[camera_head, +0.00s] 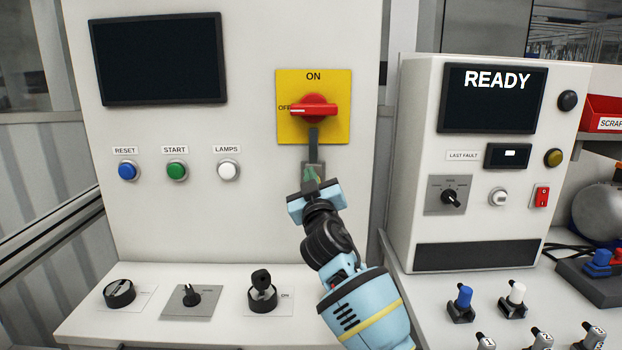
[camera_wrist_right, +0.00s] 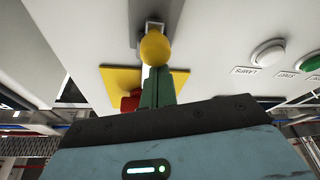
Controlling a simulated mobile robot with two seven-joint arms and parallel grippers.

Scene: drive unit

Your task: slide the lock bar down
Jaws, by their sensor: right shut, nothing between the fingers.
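The lock bar (camera_head: 313,137) is a dark grey upright strip. It runs from the red rotary handle (camera_head: 311,110) on the yellow switch plate (camera_head: 340,85) down to a grey bracket (camera_head: 320,168). The handle lies level, toward OFF. My right gripper (camera_head: 310,177) is in front of the bracket, with its green fingers shut and empty. In the right wrist view the shut fingers (camera_wrist_right: 156,88) are close to a yellow ball knob (camera_wrist_right: 155,47); I cannot tell whether they touch it. My gripper hides the knob in the head view. My left gripper is not in view.
Blue, green and white buttons (camera_head: 228,170) sit left of my right gripper. Several knobs (camera_head: 263,292) stand on the ledge below. A cabinet showing READY (camera_head: 495,97) stands to the right. Toggle switches (camera_head: 513,300) lie in front of it.

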